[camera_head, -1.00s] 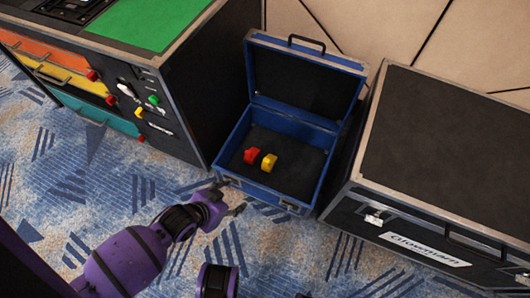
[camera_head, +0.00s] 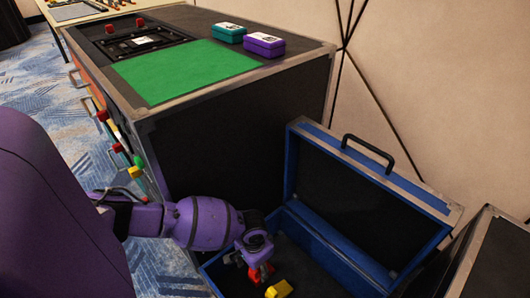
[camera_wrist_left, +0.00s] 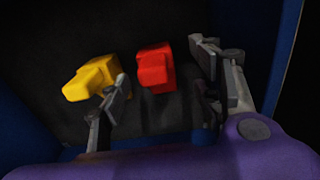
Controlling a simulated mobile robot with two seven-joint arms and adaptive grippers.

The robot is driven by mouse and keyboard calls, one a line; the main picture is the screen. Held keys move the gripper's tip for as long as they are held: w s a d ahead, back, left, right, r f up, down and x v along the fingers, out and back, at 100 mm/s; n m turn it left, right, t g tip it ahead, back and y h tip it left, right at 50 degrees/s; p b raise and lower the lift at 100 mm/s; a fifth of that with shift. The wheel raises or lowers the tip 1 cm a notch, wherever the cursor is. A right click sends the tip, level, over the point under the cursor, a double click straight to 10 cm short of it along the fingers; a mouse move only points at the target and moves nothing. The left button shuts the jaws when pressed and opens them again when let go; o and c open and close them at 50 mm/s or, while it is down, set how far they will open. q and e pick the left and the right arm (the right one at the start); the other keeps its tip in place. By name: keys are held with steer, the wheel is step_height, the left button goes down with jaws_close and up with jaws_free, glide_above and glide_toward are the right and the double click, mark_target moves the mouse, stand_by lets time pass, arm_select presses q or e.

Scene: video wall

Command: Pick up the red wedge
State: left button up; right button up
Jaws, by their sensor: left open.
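The red wedge (camera_head: 261,275) lies in the open blue case, partly hidden by my left gripper (camera_head: 255,266). In the left wrist view the red wedge (camera_wrist_left: 155,68) shows between the two open fingers of my left gripper (camera_wrist_left: 160,72), with gaps on both sides. I cannot tell whether the fingertips are down at its height. A yellow wedge (camera_head: 279,289) lies beside the red one; in the left wrist view the yellow wedge (camera_wrist_left: 90,78) is just outside the left finger. My right gripper is in neither view.
The blue case (camera_head: 420,198) has its lid raised at the back. A black cabinet with a green mat (camera_head: 185,70) stands at its left, with a teal box (camera_head: 229,33) and a purple box (camera_head: 264,44) on top. Another dark case (camera_head: 500,255) stands close at the right.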

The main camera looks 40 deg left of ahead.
arm_select(q)
steer(key=f+b, duration=0.1)
steer(key=f, duration=0.1)
steer(key=f+b, duration=0.1)
steer(key=f, duration=0.1)
steer(key=f+b, duration=0.2)
steer(key=shift+w+d+f, duration=0.25)
steer(key=shift+w, duration=0.1)
steer(key=shift+r, duration=0.1)
steer(key=c, duration=1.4)
